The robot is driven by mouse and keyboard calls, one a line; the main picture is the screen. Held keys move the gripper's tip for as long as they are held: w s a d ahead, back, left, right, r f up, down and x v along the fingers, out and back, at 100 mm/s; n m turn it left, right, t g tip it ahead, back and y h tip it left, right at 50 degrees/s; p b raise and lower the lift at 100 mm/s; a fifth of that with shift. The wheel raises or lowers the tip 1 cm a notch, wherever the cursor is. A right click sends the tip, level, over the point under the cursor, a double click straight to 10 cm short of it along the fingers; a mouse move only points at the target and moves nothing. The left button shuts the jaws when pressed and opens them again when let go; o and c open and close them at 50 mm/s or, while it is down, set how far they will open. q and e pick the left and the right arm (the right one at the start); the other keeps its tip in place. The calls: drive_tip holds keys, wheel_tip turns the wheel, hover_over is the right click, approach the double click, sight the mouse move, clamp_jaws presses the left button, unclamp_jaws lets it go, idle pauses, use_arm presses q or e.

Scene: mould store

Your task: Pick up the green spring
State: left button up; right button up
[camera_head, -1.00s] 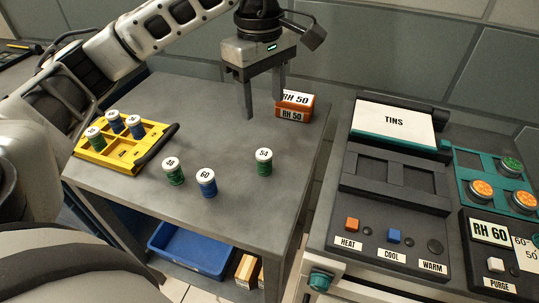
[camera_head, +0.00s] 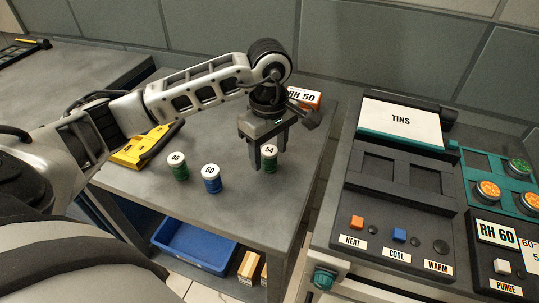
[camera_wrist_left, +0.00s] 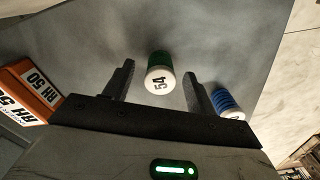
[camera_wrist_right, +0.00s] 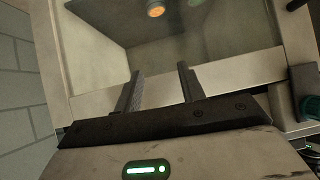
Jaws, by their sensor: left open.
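A green spring with a white cap marked 54 (camera_head: 269,160) stands upright on the grey table. My left gripper (camera_head: 268,153) is open above it, pointing down, with its fingers on either side of the cap. In the left wrist view the 54 spring (camera_wrist_left: 158,76) shows between the fingertips of my left gripper (camera_wrist_left: 158,70), with gaps beside it. Another green spring (camera_head: 180,170), whose cap number looks like 38 or 36, stands further left. My right gripper (camera_wrist_right: 159,72) is open and empty in its wrist view.
A blue spring marked 60 (camera_head: 211,182) stands left of the 54 spring, close outside one finger in the left wrist view (camera_wrist_left: 226,101). An orange RH 50 box (camera_head: 305,97) stands behind. A yellow rack (camera_head: 130,155) is partly hidden by my arm. The table's front is clear.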

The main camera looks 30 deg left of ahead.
use_arm(q)
drive_tip(key=shift+f, duration=0.7)
drive_tip(key=c, duration=1.1)
drive_tip(key=shift+r, duration=0.2)
drive_tip(key=shift+r, duration=0.25)
wheel_tip(320, 180, up, 2)
drive_tip(key=shift+w+r+b, duration=0.1)
drive_tip(key=shift+r+b, duration=0.1)
drive_tip(key=shift+b, duration=0.35)
drive_tip(key=s+d+r, duration=0.9)
drive_tip(key=s+d, duration=0.1)
drive_tip(key=shift+r, duration=0.4)
